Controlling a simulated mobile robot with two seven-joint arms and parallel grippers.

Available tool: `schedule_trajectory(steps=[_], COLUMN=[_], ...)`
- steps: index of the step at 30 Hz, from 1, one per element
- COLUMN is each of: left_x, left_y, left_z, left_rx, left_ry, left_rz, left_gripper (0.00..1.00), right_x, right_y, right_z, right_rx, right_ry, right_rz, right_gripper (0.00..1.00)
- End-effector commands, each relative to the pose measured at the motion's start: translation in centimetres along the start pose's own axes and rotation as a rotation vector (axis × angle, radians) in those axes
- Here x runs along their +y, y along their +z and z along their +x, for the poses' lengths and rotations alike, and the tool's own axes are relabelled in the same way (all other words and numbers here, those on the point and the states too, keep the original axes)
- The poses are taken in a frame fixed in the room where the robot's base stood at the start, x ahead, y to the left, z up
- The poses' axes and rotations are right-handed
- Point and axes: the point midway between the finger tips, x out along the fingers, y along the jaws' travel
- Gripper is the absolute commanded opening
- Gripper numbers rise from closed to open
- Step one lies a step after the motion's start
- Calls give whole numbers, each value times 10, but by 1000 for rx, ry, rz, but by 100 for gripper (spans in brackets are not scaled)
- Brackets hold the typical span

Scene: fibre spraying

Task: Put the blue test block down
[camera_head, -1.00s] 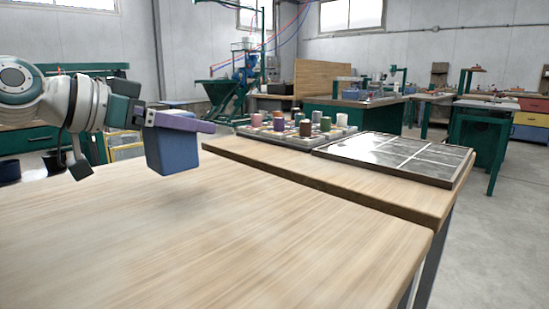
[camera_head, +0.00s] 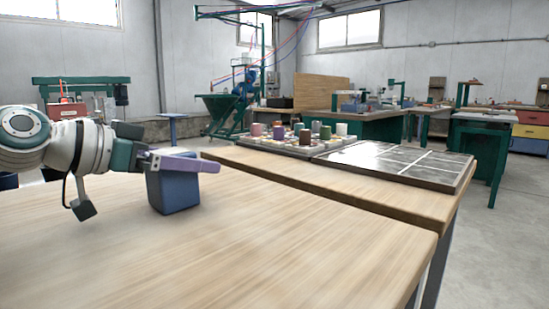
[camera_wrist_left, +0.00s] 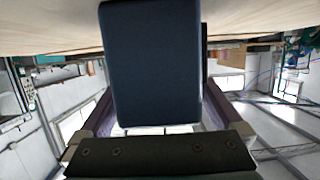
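The blue test block (camera_head: 176,191) stands upright at the left of the near wooden table (camera_head: 260,240), and its lower edge appears to meet the tabletop. My left gripper (camera_head: 184,164) has its purple fingers at the top of the block, one on either side. In the left wrist view the block (camera_wrist_left: 152,65) fills the middle between the fingers, with no clear gap at their tips. The gripper looks shut on it. The far finger is mostly hidden in the head view. My right gripper is not in view.
A second wooden table (camera_head: 400,205) stands behind, bearing a tray of coloured cylinders (camera_head: 290,148) and a dark gridded panel (camera_head: 400,160). The near table is bare to the right of the block. Green workbenches stand farther back.

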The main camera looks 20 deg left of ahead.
Motion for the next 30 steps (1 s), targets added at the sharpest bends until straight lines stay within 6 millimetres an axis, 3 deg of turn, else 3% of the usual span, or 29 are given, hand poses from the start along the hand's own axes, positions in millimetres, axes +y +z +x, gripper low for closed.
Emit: schedule_trajectory(steps=[8, 23, 30], left_x=[0, 1, 1], left_y=[-5, 2, -1], left_z=[-2, -61, -79], left_rx=[0, -7, -3], left_ry=[0, 2, 2], left_rz=[0, 3, -7], left_gripper=[100, 100, 100], right_x=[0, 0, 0], right_y=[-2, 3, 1], right_z=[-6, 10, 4], right_rx=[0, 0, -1], right_ry=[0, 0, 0], right_rz=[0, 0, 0], right_gripper=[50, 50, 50])
